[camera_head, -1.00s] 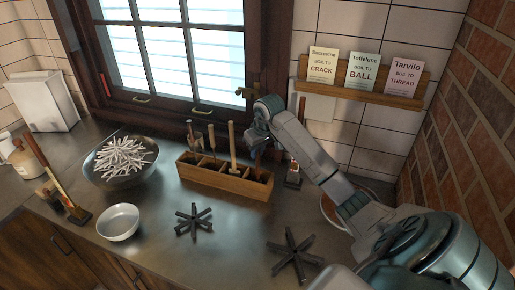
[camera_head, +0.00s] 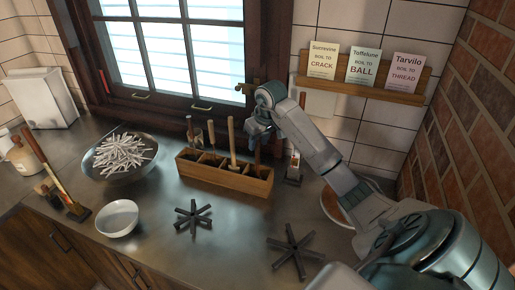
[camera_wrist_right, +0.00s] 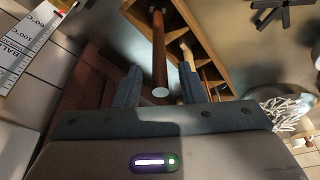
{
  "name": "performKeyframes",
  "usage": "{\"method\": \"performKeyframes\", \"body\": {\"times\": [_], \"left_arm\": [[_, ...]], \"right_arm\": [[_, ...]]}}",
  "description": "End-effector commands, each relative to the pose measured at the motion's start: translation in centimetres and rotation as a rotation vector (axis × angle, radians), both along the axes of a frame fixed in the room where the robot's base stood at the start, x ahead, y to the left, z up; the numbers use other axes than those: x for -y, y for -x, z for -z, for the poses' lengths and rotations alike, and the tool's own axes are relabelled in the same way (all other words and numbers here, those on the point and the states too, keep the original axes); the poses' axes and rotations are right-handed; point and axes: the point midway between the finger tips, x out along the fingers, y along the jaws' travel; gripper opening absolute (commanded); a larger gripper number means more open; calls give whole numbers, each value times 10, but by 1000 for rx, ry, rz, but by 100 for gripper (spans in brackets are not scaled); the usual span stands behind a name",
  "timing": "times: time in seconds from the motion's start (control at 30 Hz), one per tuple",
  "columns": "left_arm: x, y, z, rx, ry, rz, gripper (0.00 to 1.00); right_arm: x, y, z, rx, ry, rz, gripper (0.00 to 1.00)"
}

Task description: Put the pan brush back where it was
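The brush with the dark brown handle (camera_head: 257,154), which I take to be the pan brush, stands upright in the right-end compartment of the wooden divided box (camera_head: 225,179). Its handle (camera_wrist_right: 159,55) also shows in the right wrist view, round end toward the camera. My right gripper (camera_head: 258,134) is above that compartment. In the right wrist view its fingers (camera_wrist_right: 158,88) are apart, one on each side of the handle end, with gaps visible. The brush's lower end is hidden in the box. My left gripper is in neither view.
Other handled tools, one a pale wooden handle (camera_head: 231,140), stand in the box's other compartments. A thermometer scale (camera_wrist_right: 22,45) is close by. A bowl of white sticks (camera_head: 120,172), a white bowl (camera_head: 118,219) and dark star-shaped trivets (camera_head: 193,214) stand on the counter.

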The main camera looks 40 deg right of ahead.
Motion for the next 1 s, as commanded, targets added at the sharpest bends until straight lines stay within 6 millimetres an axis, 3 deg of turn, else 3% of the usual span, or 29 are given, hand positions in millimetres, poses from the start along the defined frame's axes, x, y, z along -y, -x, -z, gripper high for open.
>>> {"method": "performKeyframes", "body": {"times": [0.03,0.27,0.3,0.4,1.0], "left_arm": [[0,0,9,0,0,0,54],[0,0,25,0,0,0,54],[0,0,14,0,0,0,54],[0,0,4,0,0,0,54],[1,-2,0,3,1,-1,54]], "right_arm": [[1,3,-9,6,4,-1,36],[-1,18,-58,5,4,0,36],[-2,20,-71,3,3,0,36],[-2,23,-81,0,1,-1,36],[-3,26,-88,0,1,0,36]]}}
